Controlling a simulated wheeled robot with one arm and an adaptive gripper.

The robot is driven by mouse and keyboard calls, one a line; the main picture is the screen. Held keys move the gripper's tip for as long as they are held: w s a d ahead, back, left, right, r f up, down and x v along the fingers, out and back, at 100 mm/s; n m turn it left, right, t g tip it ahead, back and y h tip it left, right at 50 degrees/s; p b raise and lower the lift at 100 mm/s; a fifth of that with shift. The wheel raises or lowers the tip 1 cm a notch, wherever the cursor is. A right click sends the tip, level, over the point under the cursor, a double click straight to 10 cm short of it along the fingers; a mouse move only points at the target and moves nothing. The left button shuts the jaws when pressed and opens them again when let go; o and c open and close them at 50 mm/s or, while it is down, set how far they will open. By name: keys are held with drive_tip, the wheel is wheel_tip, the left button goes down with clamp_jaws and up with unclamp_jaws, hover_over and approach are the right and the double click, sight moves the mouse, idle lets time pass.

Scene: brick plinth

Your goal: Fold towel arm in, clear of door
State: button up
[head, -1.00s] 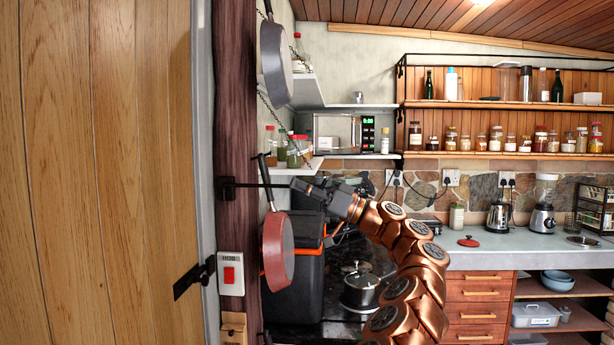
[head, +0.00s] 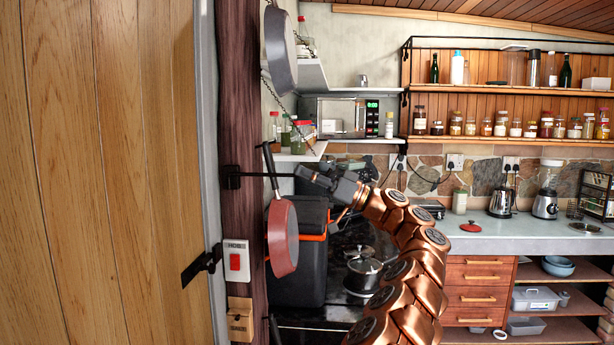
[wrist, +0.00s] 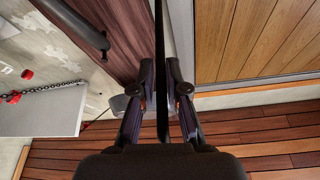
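The towel arm (head: 262,175) is a thin black rod. It runs out to the right from a dark bracket (head: 231,177) on the wooden post, roughly level. My gripper (head: 302,175) is at its outer end in the head view, where the fingers look small and dark. In the wrist view the towel arm (wrist: 162,45) passes as a black bar between the two fingertips of my gripper (wrist: 161,75), which sit close against it on both sides. The plank door (head: 105,170) fills the left of the head view. It also shows in the wrist view (wrist: 270,40).
A red pan (head: 283,238) hangs just under the towel arm, and a grey pan (head: 281,50) hangs above. A black latch (head: 202,264) and a red switch (head: 236,262) are near the door's edge. A chained shelf (head: 300,153) and a pot (head: 363,272) are close to my arm.

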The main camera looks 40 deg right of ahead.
drive_tip(key=o, duration=0.4)
drive_tip(key=shift+f, duration=0.1)
drive_tip(key=v, duration=1.2)
drive_tip(key=shift+w+d, duration=0.1)
idle(0.4)
